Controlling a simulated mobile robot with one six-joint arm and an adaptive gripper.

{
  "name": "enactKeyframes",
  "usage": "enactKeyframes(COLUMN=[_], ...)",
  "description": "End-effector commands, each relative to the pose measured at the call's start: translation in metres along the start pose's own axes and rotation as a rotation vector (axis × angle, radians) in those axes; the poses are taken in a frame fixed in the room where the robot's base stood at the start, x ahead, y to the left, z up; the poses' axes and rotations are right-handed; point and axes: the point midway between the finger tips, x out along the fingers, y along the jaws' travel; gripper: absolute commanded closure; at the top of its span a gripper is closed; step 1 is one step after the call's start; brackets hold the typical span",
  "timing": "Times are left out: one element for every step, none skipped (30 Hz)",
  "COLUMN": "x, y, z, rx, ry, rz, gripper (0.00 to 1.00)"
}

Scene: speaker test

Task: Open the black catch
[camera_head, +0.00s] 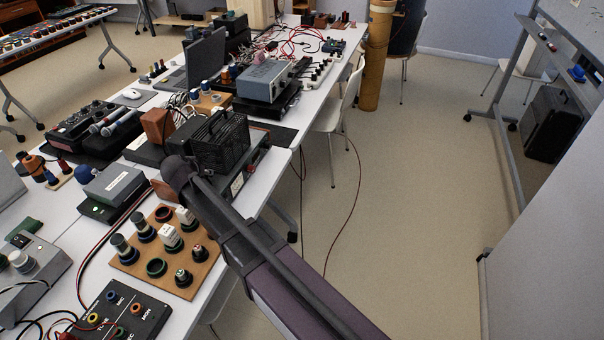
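I cannot make out a black catch in this view; it may be hidden or too small to tell. My arm reaches from the bottom right up over the bench, and its dark rounded far part lies in front of a black vented box (222,146). No gripper fingers show, so I cannot see whether my gripper holds anything. A black case (553,123) stands on the floor at the right, behind the leg of a whiteboard stand; no catch on it can be told.
The white bench (274,168) is crowded. A wooden board (147,268) with several knobs and a black control box (124,312) lie near my arm. A laptop (204,60) and grey instrument (265,80) stand farther back. A white chair (335,112) stands beside the bench. Middle floor is mostly clear.

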Motion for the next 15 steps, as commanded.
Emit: enactKeyframes(x=[0.001,0.001,0.001,0.001,0.001,0.001,0.001,0.001,0.001,0.001,0.001,0.001,0.001,-0.004,-0.012], y=[-0.002,-0.002,-0.002,-0.002,-0.002,-0.002,-0.002,-0.002,-0.003,-0.002,-0.003,-0.003,-0.003,-0.002,-0.002], z=[-0.001,-0.001,-0.001,-0.001,-0.001,-0.001,-0.001,-0.001,-0.001,-0.001,-0.001,-0.001,-0.001,-0.002,-0.003], rx=[0.018,0.031,0.050,0.064,0.078,0.098,0.113,0.127,0.147,0.164,0.179,0.200,0.217,0.223,0.221], ry=[0.002,0.000,0.000,0.001,0.001,0.000,0.001,0.001,0.001,0.001,0.001,0.001,0.001,0.001,0.001], rz=[0.019,0.033,0.051,0.066,0.079,0.099,0.113,0.129,0.148,0.164,0.180,0.202,0.217,0.224,0.220], gripper=[0.51,0.51,0.51,0.51,0.51,0.51,0.51,0.51,0.51,0.51,0.51,0.51,0.51,0.51,0.51])
